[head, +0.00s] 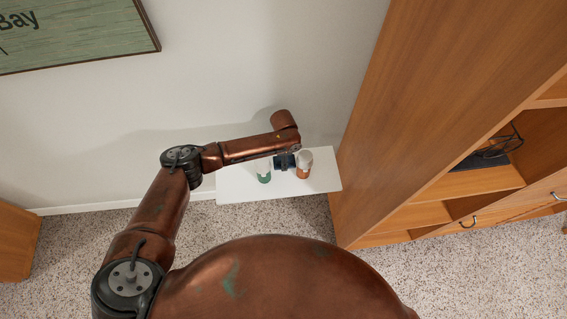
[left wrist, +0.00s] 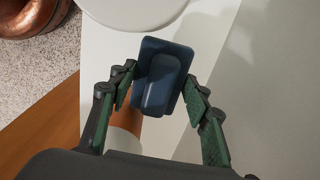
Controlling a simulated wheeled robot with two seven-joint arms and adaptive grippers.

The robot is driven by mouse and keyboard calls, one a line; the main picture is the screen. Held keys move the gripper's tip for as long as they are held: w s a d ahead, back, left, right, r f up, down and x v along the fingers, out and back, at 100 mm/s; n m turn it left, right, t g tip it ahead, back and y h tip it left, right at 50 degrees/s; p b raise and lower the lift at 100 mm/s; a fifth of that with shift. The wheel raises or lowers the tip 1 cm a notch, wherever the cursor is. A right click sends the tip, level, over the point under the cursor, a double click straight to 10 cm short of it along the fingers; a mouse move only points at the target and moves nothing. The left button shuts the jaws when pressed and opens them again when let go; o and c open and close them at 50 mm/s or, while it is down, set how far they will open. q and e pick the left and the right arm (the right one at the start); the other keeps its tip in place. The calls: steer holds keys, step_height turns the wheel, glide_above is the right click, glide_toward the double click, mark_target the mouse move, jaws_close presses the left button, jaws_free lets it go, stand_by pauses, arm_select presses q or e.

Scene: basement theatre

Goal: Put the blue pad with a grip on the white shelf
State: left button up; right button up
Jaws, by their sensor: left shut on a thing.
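The blue pad with a grip (left wrist: 162,75) is between the green-lined fingers of my left gripper (left wrist: 158,88) in the left wrist view. The gripper is shut on it. In the head view the dark pad (head: 284,161) shows small below the end of my left arm, over the white shelf (head: 240,189), between two cups. The shelf also shows in the left wrist view (left wrist: 211,28). I cannot tell whether the pad touches the shelf. My right gripper is not in view.
A white and green cup (head: 264,173) stands left of the pad and a white and brown cup (head: 304,167) right of it. A tall wooden bookcase (head: 420,110) rises just right of the shelf. The shelf's left end and front strip look bare.

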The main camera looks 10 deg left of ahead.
arm_select(q)
step_height(320, 180, down, 5)
steer(key=shift+w+f+b, duration=0.1)
steer(key=shift+w+b, duration=0.05)
steer(key=shift+b, duration=0.9)
steer(key=shift+w+a, duration=0.1)
steer(key=shift+w, duration=0.05)
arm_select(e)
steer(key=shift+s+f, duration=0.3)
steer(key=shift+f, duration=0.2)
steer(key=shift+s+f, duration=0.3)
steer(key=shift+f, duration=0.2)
arm_select(q)
steer(key=o, duration=1.1)
step_height(320, 180, up, 12)
steer(key=p, duration=0.3)
steer(key=shift+p, duration=0.4)
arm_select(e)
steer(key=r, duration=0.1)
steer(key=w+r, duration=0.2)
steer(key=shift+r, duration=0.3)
